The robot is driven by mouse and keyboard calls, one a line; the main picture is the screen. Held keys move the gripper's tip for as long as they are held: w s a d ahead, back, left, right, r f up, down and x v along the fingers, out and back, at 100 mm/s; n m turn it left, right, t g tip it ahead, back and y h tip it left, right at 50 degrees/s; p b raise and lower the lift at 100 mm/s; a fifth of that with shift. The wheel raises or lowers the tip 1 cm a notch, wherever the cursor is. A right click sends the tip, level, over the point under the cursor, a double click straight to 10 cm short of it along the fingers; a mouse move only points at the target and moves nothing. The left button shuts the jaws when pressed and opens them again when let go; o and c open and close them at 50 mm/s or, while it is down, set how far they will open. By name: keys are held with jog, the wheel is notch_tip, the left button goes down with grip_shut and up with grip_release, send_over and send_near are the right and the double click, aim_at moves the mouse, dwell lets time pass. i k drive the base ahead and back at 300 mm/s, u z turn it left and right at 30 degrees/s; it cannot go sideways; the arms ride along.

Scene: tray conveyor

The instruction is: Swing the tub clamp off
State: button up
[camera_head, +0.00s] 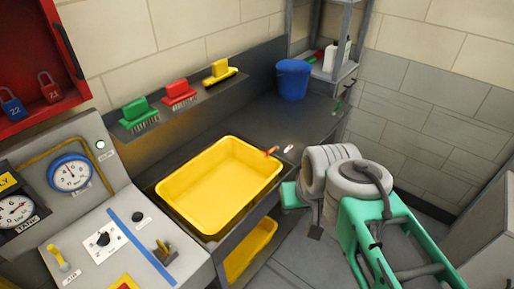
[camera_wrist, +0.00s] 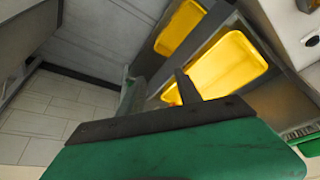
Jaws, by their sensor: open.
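A yellow tub (camera_head: 183,193) sits in the dark counter in the head view. A small orange and dark piece (camera_head: 271,152) shows at its far right corner; I cannot tell whether it is the clamp. My gripper (camera_head: 292,195) is right of the tub, in front of the counter, mostly hidden behind my own arm. In the wrist view my gripper (camera_wrist: 160,92) has its dark fingers apart, with no object visible between them. Beyond them is a yellow tub (camera_wrist: 228,65) in a grey frame. No clamp can be made out clearly in the wrist view.
A second yellow tub (camera_head: 250,250) is on a shelf below. A grey console (camera_head: 135,250) with gauges and switches stands left. Green, red and yellow brushes (camera_head: 179,92) line the back ledge. A blue bucket (camera_head: 293,80) stands at the far end. Counter beside it is clear.

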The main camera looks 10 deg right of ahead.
aim_at(266, 153)
jog(key=u, duration=2.65)
jog(key=k, duration=0.95)
jog(key=z, duration=1.2)
jog(key=i, duration=1)
jog(key=z, duration=0.05)
